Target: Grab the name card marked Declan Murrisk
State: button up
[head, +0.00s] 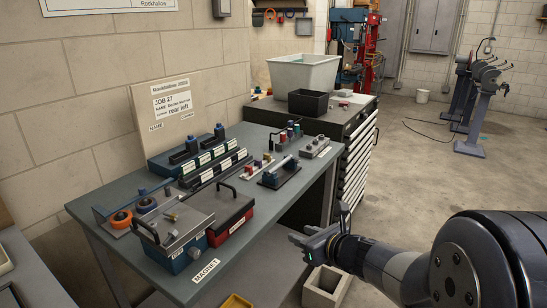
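Several small white name cards (205,158) stand in two dark holders in the middle of the blue-grey bench; their print is too small to read, so I cannot tell which is marked Declan Murrisk. My gripper (303,243) is off the bench's right front side, well apart from the cards. No object shows in it; whether its fingers are open is unclear.
A grey-lidded box (174,232) and a red box (230,214) with raised handles stand at the bench's near end, in front of the cards. A MAGNET label (206,270) is on the front edge. A drawer cabinet (352,150) adjoins the far end. A concrete block (325,288) lies below my gripper.

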aim_at(227, 164)
jog(key=i+l, duration=0.45)
jog(key=i, duration=0.15)
jog(key=i+u, duration=0.8)
jog(key=i, duration=0.25)
